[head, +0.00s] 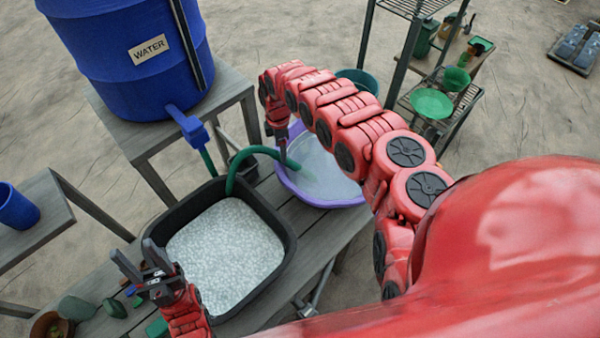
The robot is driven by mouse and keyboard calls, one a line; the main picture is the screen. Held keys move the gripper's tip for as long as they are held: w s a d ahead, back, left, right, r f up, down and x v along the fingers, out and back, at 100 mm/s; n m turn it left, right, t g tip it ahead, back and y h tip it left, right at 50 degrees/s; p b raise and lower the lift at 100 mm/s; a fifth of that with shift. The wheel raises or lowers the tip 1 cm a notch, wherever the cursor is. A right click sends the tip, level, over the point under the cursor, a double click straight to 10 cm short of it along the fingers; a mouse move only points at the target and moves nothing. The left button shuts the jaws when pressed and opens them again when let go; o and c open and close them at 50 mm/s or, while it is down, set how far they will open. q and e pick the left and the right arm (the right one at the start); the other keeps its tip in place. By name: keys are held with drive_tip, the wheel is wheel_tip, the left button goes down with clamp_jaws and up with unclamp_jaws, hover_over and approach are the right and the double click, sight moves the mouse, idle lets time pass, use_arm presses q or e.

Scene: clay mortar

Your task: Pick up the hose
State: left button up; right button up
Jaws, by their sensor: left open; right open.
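The green hose (250,151) arcs up from the rim of the black tub. Its end hangs over the purple basin (277,172). Another green stretch runs down from the blue spigot (190,127) of the water barrel, and its link to the arc is hidden behind the tub. My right gripper (281,150) points down at the hose near the basin's left rim. Its fingers are small and dark here, and I cannot tell if they touch the hose. My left gripper (137,262) is open and empty, left of the black tub's front corner.
The black tub (285,228) of pale granules and the basin stand on a wooden bench. The blue water barrel (125,60) is on a higher stand. Green pieces (77,308) lie at the front left. A shelf with green bowls (431,103) stands behind.

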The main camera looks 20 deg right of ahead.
sight(291, 164)
wheel_tip(291, 164, down, 5)
drive_tip(key=b, duration=0.3)
drive_tip(key=shift+s, duration=0.1)
drive_tip(key=shift+c, duration=0.3)
drive_tip(key=shift+r, duration=0.1)
drive_tip(key=shift+c, duration=1.1)
clamp_jaws()
